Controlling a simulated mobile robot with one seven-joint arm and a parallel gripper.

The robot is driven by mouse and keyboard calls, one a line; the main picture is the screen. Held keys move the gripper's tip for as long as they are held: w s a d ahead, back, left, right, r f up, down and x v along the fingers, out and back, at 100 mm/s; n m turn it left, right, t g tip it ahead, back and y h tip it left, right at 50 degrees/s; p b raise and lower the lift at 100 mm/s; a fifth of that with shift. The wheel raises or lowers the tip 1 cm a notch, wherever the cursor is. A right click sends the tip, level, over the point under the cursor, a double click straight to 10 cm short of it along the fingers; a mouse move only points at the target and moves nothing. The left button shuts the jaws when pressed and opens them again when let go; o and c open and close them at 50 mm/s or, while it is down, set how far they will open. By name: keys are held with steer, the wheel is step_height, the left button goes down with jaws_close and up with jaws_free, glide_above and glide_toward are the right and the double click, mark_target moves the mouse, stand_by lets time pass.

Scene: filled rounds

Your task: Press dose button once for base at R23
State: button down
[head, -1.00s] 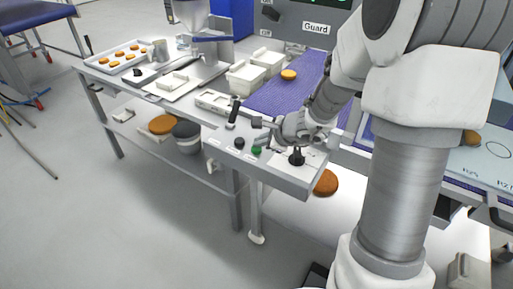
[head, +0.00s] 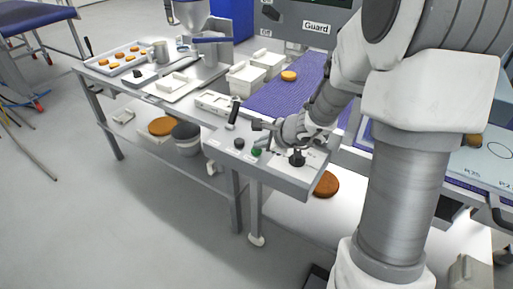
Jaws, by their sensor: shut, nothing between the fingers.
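The control panel (head: 275,172) sits at the front end of the bench. It carries a green button (head: 256,152), a black button (head: 239,143), a black lever (head: 233,113) and a black knob (head: 297,158). Labels on the panel are too small to read. My gripper (head: 258,130) is shut and empty, pointing left over the panel, close to the green button. Whether it touches the button I cannot tell. A round brown base (head: 288,76) lies on the purple belt (head: 275,97) behind the panel. The label R23 is not legible on anything I see.
A tray of small brown rounds (head: 122,57), a metal cup (head: 160,51) and white bins (head: 246,78) stand on the bench. A depositor (head: 190,15) stands behind. A brown round (head: 326,184) lies below the panel.

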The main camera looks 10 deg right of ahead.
mark_target(260, 151)
steer(key=shift+r+p, duration=0.7)
steer(key=shift+r, duration=0.25)
steer(key=shift+r+p, duration=2)
steer(key=shift+r, duration=0.5)
